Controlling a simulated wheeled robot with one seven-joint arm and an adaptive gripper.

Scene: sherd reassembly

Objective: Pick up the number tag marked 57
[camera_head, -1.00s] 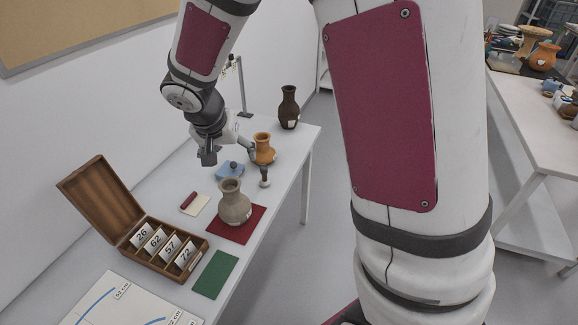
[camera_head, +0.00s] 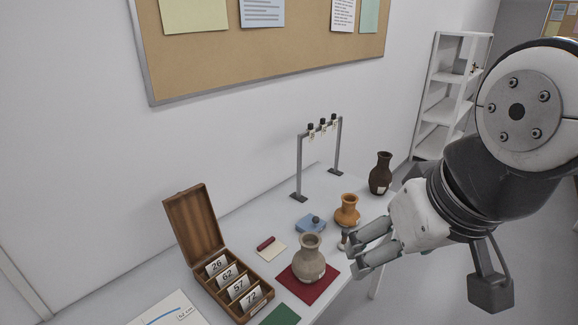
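The number tag marked 57 (camera_head: 239,288) is a white card with dark digits. It stands tilted in a compartment of the open wooden box (camera_head: 205,288) at the lower left, between the tags marked 62 (camera_head: 228,274) and 72 (camera_head: 253,298). The tag marked 26 (camera_head: 216,264) is at the far end of the row. My gripper (camera_head: 353,256) is to the right of the box, pointing left, with its two fingers apart and nothing visible between them. It appears in front of the table's right part, beside the grey vase in the picture.
A grey vase (camera_head: 307,261) stands on a red mat (camera_head: 322,291) right of the box. A green mat (camera_head: 280,316) lies in front. An orange jug (camera_head: 347,212), dark vase (camera_head: 380,174), blue object (camera_head: 310,224) and metal stand (camera_head: 299,165) are farther back.

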